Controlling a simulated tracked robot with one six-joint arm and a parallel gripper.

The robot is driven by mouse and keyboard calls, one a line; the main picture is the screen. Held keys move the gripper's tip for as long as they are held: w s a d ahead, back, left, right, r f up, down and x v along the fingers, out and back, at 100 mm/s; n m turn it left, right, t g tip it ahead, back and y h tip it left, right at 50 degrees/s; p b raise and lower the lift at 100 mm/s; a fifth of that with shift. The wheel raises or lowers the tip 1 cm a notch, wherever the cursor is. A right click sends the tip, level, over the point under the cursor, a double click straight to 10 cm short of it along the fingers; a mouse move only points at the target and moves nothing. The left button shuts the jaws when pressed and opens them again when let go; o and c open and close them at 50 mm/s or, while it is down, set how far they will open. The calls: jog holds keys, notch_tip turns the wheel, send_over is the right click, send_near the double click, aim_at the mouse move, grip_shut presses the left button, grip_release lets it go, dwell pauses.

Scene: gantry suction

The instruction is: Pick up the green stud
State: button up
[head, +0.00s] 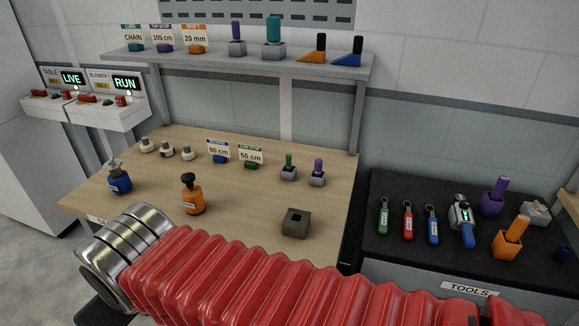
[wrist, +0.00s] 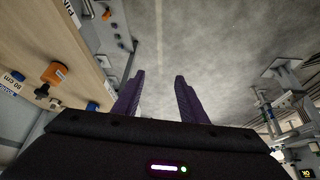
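The green stud (head: 289,161) stands upright in a small grey block on the wooden table, toward its back right. A purple stud (head: 318,166) in a similar grey block stands just right of it. In the wrist view my gripper (wrist: 159,77) has two purple fingers spread apart with nothing between them, over bare floor beside the table. The green stud cannot be made out in the wrist view. My gripper does not show in the head view, where my red sleeved arm crosses the front.
The table (head: 245,225) also bears an orange-bodied item (head: 192,201), a blue one (head: 120,183), small sign cards and a dark square block with a hole (head: 295,223). A shelf (head: 270,62) overhangs the back. A black tool bench (head: 400,250) stands right.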

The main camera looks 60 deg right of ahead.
jog(key=w+d+r+m+t, duration=0.2)
jog(key=w+d, duration=0.2)
jog(key=w, duration=0.5)
jog(key=w+d+r+m+t, duration=0.2)
jog(key=w+d, duration=0.2)
jog(key=w, duration=0.6)
jog(key=w+d+m+t+h, duration=0.1)
jog(key=w+d+m+h, duration=0.2)
jog(key=d, duration=0.6)
jog(key=w+d+m+h, duration=0.2)
jog(key=w+d+h, duration=0.15)
jog(key=d, duration=0.45)
jog(key=d+f+m+h, duration=0.1)
jog(key=d, duration=0.3)
jog(key=d+m+g+h, duration=0.1)
jog(key=d, duration=0.4)
jog(key=d+f+m+h, duration=0.1)
jog(key=d, duration=0.3)
jog(key=shift+s+d+f+g, duration=0.15)
jog(key=shift+s+f+g, duration=0.15)
jog(key=s+d+f+m+g+h, duration=0.2)
jog(key=s+d+f+g, duration=0.3)
jog(key=s+d, duration=0.4)
jog(key=s+d+f+m+g+h, duration=0.2)
jog(key=s+d+f+m+g, duration=0.3)
jog(key=s+d, duration=0.4)
jog(key=x, duration=0.3)
jog(key=shift+d, duration=0.35)
jog(key=shift+f, duration=0.15)
